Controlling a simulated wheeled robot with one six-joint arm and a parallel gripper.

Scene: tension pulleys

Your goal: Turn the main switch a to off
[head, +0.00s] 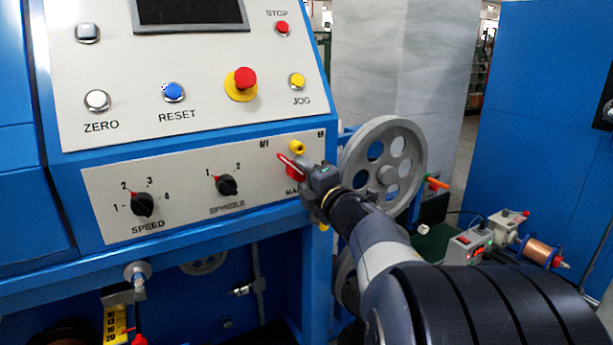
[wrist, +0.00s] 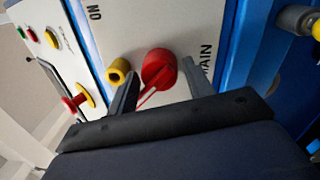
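The main switch (head: 291,170) is a red rotary knob with a pointed red lever, at the right end of the lower panel. In the head view its lever points to the upper left; my gripper partly covers the knob. In the wrist view the red knob (wrist: 158,68) lies between the two finger ends, with its lever slanting to the lower left. My gripper (head: 310,178) is at the switch. In the wrist view the gripper (wrist: 160,75) is open, one finger on each side of the knob. I cannot tell whether either finger touches it.
A yellow cylindrical part (head: 298,147) sits close above the switch. The speed knob (head: 144,204) and spindle knob (head: 226,185) are to the left. The red emergency button (head: 243,79) is on the upper panel. A grey pulley wheel (head: 385,160) stands right behind my arm.

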